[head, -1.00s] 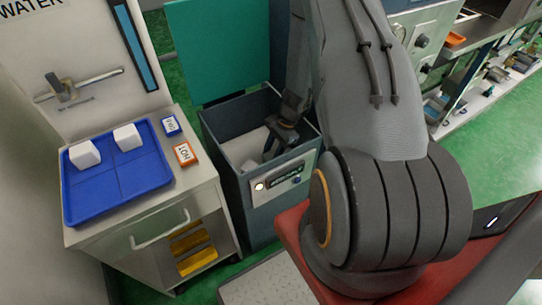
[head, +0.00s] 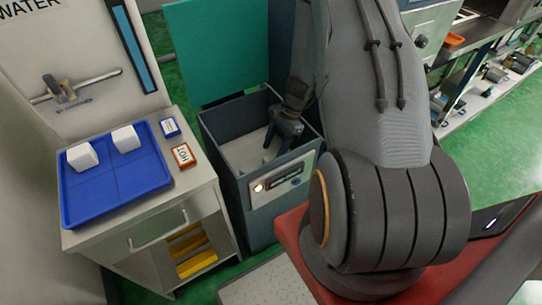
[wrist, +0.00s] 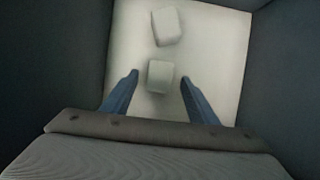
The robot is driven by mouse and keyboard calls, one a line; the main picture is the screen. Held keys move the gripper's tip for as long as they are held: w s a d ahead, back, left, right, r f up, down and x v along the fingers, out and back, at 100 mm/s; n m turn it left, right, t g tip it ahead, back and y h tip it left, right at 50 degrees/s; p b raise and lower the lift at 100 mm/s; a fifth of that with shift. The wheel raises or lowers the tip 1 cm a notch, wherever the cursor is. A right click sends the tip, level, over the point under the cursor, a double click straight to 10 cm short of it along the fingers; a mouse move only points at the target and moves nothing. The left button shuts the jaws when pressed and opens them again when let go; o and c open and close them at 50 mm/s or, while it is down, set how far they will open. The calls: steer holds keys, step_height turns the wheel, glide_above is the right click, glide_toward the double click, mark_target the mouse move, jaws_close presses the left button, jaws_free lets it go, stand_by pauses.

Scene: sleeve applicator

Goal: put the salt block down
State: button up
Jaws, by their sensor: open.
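My gripper (head: 283,137) hangs inside the open dark bin (head: 224,127). In the wrist view its two blue fingers (wrist: 159,78) are spread apart. A white salt block (wrist: 160,76) shows between and below them, with a visible gap on each side. It appears to rest on the bin's pale floor (wrist: 222,60). A second white block (wrist: 166,26) lies just beyond it, slightly turned, apart from the first. In the head view the blocks in the bin are small and partly hidden by the bin wall and my gripper.
Left of the bin, a blue tray (head: 118,180) on a metal cabinet (head: 150,228) holds two white blocks (head: 82,157). A blue label block (head: 169,127) and an orange HOT block (head: 182,155) sit beside it. The bin's walls surround my gripper. A teal panel (head: 215,50) stands behind.

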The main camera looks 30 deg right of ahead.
mark_target(267, 159)
steer(key=v, duration=0.3)
steer(key=s+a+r+n+h, duration=0.1)
steer(key=s+a+r+n, duration=0.1)
steer(key=a+r+n, duration=0.45)
steer(key=s+a+r+n+h, duration=0.1)
steer(key=s+a+r+n, duration=0.15)
steer(key=r, duration=0.75)
steer(key=s+a+r+n+h, duration=0.2)
steer(key=s+a+r+n, duration=0.4)
steer(key=s+r+n, duration=0.2)
steer(key=shift+s+a+r, duration=0.2)
steer(key=shift+s+r, duration=0.6)
steer(key=shift+s, duration=0.3)
steer(key=shift+n, duration=0.3)
